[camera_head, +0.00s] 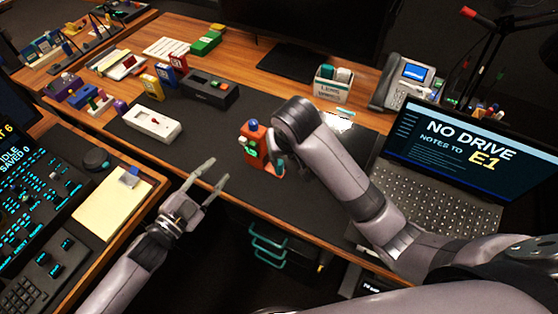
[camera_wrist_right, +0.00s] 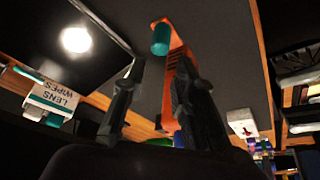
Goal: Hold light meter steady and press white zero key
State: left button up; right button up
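An upright orange device with a blue knob on top (camera_head: 254,146), which I take to be the light meter, stands on the dark mat. A small pale patch shows on its front; I cannot tell if it is the white key. My right gripper is mostly hidden behind my right arm, close to the device's right side. In the right wrist view the right gripper's fingers (camera_wrist_right: 161,62) are apart, with the orange body (camera_wrist_right: 170,95) beyond them, partly behind one finger. A teal cylinder (camera_wrist_right: 160,39) shows at its end. My left gripper (camera_head: 221,173) is open and empty, left of and nearer than the device.
A white box with a red switch (camera_head: 143,122) lies on the mat (camera_head: 200,136). A black box (camera_head: 209,90) and coloured blocks stand behind. A lens wipes box (camera_head: 331,84), a phone (camera_head: 404,82) and a laptop (camera_head: 440,192) stand right. A notepad (camera_head: 108,203) lies left.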

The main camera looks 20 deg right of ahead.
aim_at(265, 151)
jog(key=x, duration=0.8)
jog(key=shift+w+f, duration=0.15)
jog(key=shift+f, duration=0.2)
grip_shut()
pick_arm(q)
jog(key=shift+c, duration=0.2)
grip_shut()
dwell(1.2)
